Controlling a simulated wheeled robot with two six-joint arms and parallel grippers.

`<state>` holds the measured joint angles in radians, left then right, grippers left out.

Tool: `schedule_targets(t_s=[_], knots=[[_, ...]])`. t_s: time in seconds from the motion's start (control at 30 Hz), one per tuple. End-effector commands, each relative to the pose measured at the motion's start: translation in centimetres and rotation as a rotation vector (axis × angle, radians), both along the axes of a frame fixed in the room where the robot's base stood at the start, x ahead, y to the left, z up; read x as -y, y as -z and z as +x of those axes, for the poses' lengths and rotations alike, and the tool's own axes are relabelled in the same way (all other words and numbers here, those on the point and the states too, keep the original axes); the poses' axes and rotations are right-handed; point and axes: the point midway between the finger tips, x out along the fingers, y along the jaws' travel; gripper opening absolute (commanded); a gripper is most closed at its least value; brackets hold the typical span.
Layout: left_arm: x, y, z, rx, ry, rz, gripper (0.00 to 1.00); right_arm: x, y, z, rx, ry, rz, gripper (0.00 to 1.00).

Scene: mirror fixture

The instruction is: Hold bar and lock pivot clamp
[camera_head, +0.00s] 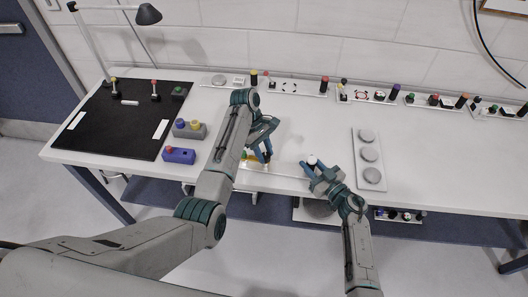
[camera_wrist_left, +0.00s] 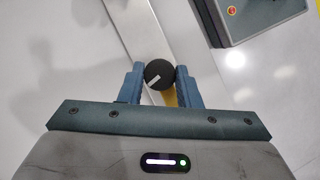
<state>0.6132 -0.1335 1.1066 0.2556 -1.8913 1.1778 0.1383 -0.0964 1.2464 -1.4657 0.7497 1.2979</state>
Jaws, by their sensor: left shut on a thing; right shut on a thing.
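My left gripper (camera_head: 266,157) reaches down to the front edge of the table. In the left wrist view its blue fingers (camera_wrist_left: 158,77) are shut on a round black knob (camera_wrist_left: 157,71) with a white mark, with something yellow just below it. A pale, bar-like strip (camera_head: 285,171) lies along the table edge between my two grippers; a pale strip also runs diagonally behind the knob in the left wrist view (camera_wrist_left: 128,32). My right gripper (camera_head: 312,167) is shut on a small white-topped piece (camera_head: 312,159) at the right. The pivot clamp cannot be told apart clearly.
A black mat (camera_head: 122,125) with small posts lies on the left. A grey box (camera_head: 190,130) and a purple box (camera_head: 178,156) with buttons stand beside it. A white panel with grey discs (camera_head: 369,153) is right of my right gripper. Small-part trays line the wall; the middle is clear.

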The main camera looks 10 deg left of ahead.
Motion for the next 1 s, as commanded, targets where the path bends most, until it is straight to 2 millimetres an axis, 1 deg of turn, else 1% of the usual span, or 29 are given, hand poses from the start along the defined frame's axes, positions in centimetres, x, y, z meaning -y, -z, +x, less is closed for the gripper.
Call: schedule_targets(t_s=[0.2, 0.4, 0.67, 1.0], knots=[[0.05, -0.06, 0.14, 0.001, 0.147, 0.002, 0.07, 0.03, 0.06, -0.03, -0.001, 0.000, -0.001, 0.00], [0.06, -0.03, 0.17, 0.001, 0.234, 0.001, 0.07, 0.02, 0.06, -0.04, -0.001, 0.000, -0.001, 0.00], [0.04, -0.02, 0.19, 0.002, 0.281, 0.001, 0.08, 0.02, 0.06, -0.04, -0.001, 0.000, -0.001, 0.00], [0.05, -0.01, 0.17, 0.001, 0.285, 0.002, 0.07, 0.03, 0.07, -0.04, -0.001, 0.000, -0.001, 0.00]])
